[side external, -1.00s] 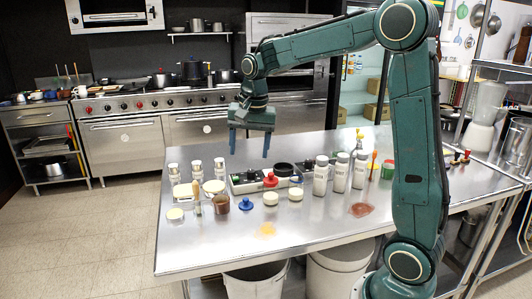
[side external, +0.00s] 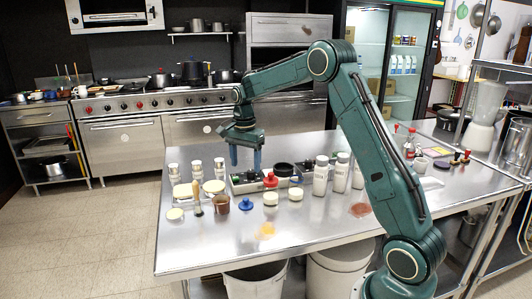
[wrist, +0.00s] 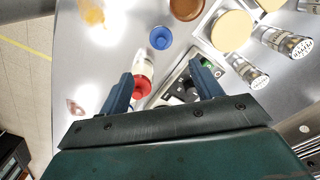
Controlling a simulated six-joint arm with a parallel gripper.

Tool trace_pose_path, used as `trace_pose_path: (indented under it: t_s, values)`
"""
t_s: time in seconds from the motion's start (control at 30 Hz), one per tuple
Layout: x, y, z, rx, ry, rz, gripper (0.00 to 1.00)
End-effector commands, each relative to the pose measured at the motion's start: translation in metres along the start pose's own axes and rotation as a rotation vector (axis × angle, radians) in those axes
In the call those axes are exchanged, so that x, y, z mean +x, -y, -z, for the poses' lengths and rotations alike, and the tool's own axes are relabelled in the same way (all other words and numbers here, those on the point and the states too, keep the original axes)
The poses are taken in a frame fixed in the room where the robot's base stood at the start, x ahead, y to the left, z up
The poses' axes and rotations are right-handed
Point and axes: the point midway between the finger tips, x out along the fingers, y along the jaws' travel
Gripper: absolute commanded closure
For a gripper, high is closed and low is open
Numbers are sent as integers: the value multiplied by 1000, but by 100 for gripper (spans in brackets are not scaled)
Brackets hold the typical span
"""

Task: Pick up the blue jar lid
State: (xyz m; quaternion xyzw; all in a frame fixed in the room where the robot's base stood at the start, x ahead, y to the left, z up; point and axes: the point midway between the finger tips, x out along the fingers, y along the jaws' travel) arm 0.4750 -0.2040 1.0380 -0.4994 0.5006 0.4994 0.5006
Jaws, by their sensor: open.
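The blue jar lid (side external: 246,204) lies on the steel table in front of the red-topped item, with a small knob on top. In the wrist view the blue jar lid (wrist: 160,38) shows as a round blue disc beyond my fingertips, clear of them. My gripper (side external: 245,167) is open and empty, pointing down above the table behind the lid. In the wrist view my gripper (wrist: 161,72) has its two fingers spread wide.
A brown cup (side external: 221,204) stands just left of the lid, and a cream-lidded jar (side external: 270,199) just right. A red-topped item (side external: 270,180) stands behind it, near a dark burner unit. White bottles (side external: 320,178) stand to the right. The front table area is mostly clear.

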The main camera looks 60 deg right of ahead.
Motion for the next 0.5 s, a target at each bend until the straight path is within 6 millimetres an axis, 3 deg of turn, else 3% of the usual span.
trace_pose_path:
  t_s: [0.17, 0.5]
  values:
    - [16, 0, 0, -1, 1, -3, 35]
    - [65, 0, -1, -2, 1, -3, 35]
